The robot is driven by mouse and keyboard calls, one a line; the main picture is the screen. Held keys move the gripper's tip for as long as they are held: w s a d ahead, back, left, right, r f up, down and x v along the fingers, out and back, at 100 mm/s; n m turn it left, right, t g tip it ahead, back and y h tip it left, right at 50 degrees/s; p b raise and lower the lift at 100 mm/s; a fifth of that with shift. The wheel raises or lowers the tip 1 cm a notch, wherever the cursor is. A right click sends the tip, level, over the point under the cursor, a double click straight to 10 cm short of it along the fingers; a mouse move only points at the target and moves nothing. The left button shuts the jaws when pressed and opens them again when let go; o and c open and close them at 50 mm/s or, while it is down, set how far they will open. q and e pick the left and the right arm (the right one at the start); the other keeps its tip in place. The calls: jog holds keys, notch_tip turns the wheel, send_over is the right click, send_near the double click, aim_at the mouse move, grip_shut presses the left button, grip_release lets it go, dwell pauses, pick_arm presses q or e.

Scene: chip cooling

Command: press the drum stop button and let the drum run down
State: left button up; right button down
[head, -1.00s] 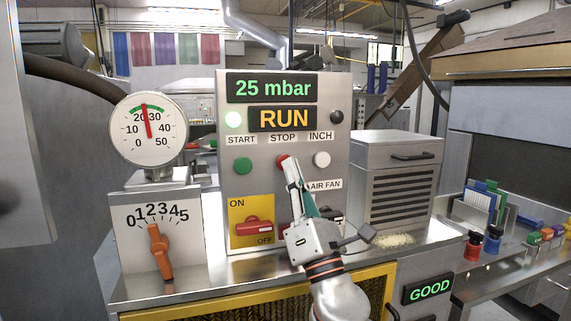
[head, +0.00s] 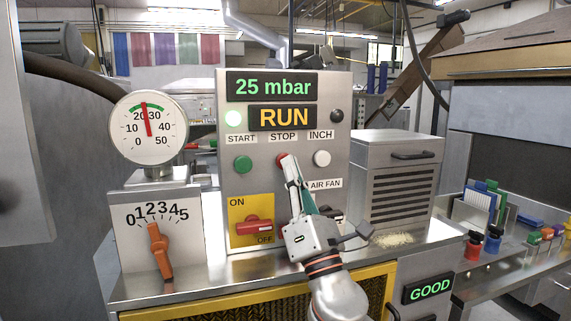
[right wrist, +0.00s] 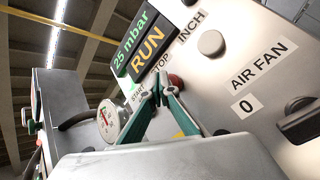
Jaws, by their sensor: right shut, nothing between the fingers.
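The red stop button (head: 281,158) sits under the STOP label on the grey control panel (head: 300,205), partly covered by my fingertips in the head view. My right gripper (head: 289,166) is shut and empty, its tips at the button. In the right wrist view the shut fingertips (right wrist: 156,92) overlap the panel just beside the red button (right wrist: 175,81); I cannot tell whether they touch it. The display (head: 283,118) reads RUN, and the pressure display (head: 271,88) reads 25 mbar. A lamp (head: 234,119) above START is lit. My left gripper is out of view.
The green start button (head: 243,165) and the white inch button (head: 322,159) flank the stop button. A red rotary switch (head: 254,227) and an air fan knob (right wrist: 302,120) sit lower. A round gauge (head: 149,128) stands left, a vented metal box (head: 397,182) right.

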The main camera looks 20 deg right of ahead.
jog(key=shift+w, duration=0.65)
dwell(0.9)
jog(key=shift+s, duration=0.95)
jog(key=s+p, duration=0.1)
jog(key=s, duration=0.4)
jog(key=shift+p, duration=0.4)
jog(key=shift+s+d+f, duration=0.1)
dwell(0.4)
